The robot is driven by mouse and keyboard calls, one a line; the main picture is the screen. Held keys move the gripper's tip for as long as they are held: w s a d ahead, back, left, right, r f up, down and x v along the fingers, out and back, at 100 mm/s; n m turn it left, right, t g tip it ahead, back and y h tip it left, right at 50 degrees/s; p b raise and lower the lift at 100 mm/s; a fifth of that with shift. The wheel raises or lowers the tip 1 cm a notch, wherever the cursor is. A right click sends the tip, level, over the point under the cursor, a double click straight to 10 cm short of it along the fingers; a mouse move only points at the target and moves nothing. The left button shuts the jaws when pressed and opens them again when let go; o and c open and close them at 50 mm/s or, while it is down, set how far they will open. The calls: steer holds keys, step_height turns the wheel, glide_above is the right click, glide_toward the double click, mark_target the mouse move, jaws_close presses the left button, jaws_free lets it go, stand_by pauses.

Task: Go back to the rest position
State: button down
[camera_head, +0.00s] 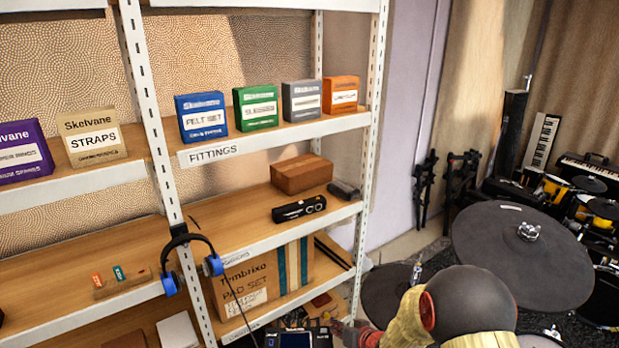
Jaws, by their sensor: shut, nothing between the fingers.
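One of my arm's links, dark and rounded with a red ring and yellow parts, shows at the bottom centre-right, in front of the shelving's right end. The task names no other object.
White-framed shelving fills the left and middle. Its upper shelf (235,147) holds several boxes, including a blue box (201,117). Blue headphones (190,262) hang on the front post. A brown box (301,174) sits lower. Drum gear, with a dark cymbal (500,245), crowds the right.

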steer(key=s+d+f+g+h, duration=0.4)
steer(key=s+d, duration=0.3)
steer(key=d, duration=0.1)
steer(key=s+d+r+g+h, duration=0.2)
steer(key=s+d+r, duration=0.3)
steer(key=s+r, duration=0.3)
steer(key=s+a+r+t, duration=0.1)
steer(key=s+r, duration=0.9)
steer(key=r, duration=0.4)
steer(key=s+a+r+m+t, duration=0.1)
steer(key=s+a+r, duration=0.1)
steer(key=s+r, duration=0.8)
step_height(320, 180, up, 5)
steer(key=shift+s+a+r+y, duration=0.1)
steer(key=shift+s+a+y, duration=0.05)
steer(key=shift+s+y, duration=0.2)
